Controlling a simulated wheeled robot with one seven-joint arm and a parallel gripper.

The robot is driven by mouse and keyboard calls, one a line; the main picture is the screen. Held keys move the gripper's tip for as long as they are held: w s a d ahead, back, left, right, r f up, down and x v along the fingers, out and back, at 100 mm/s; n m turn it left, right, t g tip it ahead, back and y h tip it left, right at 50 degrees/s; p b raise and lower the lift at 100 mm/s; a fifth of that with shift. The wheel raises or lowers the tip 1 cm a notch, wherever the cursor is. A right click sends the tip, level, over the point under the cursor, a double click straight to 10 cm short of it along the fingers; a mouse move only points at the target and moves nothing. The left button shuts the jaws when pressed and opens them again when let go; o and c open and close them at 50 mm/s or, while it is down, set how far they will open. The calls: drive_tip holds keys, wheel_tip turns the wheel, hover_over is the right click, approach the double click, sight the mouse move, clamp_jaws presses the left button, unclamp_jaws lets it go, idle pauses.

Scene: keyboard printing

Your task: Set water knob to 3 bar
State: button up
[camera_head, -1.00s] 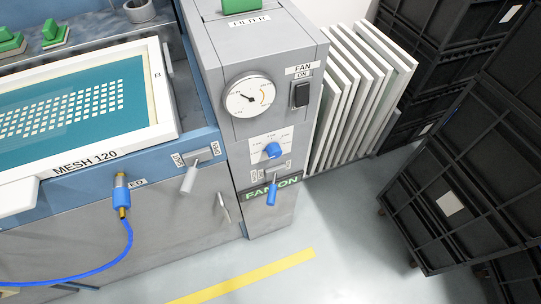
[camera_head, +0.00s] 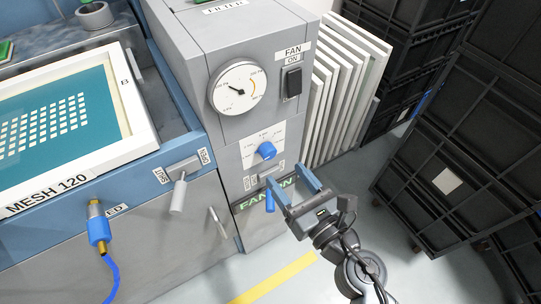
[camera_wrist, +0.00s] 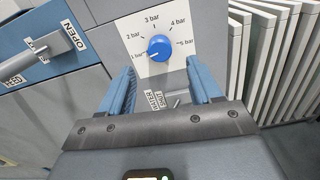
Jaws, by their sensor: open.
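The blue water knob (camera_head: 266,150) sits on a white dial plate on the front of the grey filter cabinet. In the wrist view the knob (camera_wrist: 159,47) is ringed by marks from 1 bar to 5 bar, with 3 bar at the top. Its pale pointer mark is on the left side, toward the 1 bar label. My gripper (camera_head: 292,184) is open and empty, below and slightly right of the knob. In the wrist view its two blue fingers (camera_wrist: 162,84) are spread to either side below the knob, apart from it.
A pressure gauge (camera_head: 238,88) and a black fan switch (camera_head: 292,83) are above. White panels (camera_head: 345,80) and black crates (camera_head: 455,150) stand at the right.

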sight(271, 156)
drive_tip(key=shift+x, duration=3.55)
drive_tip(key=shift+c, duration=0.4)
drive_tip(key=c, duration=1)
drive_tip(key=shift+o, duration=0.2)
